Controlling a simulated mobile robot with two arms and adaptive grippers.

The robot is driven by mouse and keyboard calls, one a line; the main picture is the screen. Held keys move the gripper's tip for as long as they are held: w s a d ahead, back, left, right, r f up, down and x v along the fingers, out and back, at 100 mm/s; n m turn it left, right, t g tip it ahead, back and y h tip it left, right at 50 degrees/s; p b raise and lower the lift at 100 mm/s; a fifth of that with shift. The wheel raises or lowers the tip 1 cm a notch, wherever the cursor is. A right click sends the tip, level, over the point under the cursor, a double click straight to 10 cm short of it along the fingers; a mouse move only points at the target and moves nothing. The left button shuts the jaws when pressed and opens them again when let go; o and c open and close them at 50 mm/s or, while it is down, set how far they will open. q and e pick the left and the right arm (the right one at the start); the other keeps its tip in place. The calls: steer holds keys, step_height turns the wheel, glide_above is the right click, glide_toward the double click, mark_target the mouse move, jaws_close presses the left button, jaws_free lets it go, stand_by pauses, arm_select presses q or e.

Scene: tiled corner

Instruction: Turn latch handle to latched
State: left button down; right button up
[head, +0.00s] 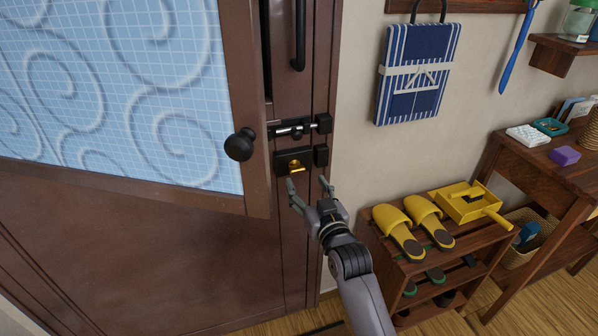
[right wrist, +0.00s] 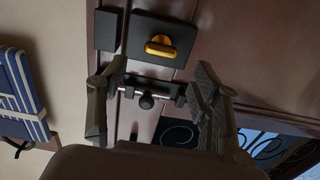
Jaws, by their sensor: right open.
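The latch handle (head: 297,168) is a small gold turn piece on a black plate (head: 285,161) on the brown door frame. In the right wrist view the gold handle (right wrist: 160,47) lies roughly crosswise on its dark plate (right wrist: 148,36), beyond the fingers. My right gripper (head: 308,183) is open and empty, just below and to the right of the handle in the head view, with no visible contact. It also shows in the right wrist view (right wrist: 163,75), its two fingers spread wide. My left gripper is out of view.
A sliding bolt (head: 297,130) sits just above the plate. A round black knob (head: 240,145) is on the blue-patterned door panel (head: 110,90) to the left. A wooden shoe rack (head: 425,262) with yellow slippers (head: 400,231) stands right of my arm.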

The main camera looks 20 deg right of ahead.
mark_target(299, 171)
steer(key=w, duration=0.6)
steer(key=shift+w+a, duration=0.1)
steer(key=shift+w, duration=0.1)
steer(key=c, duration=1.2)
steer(key=shift+o, duration=0.2)
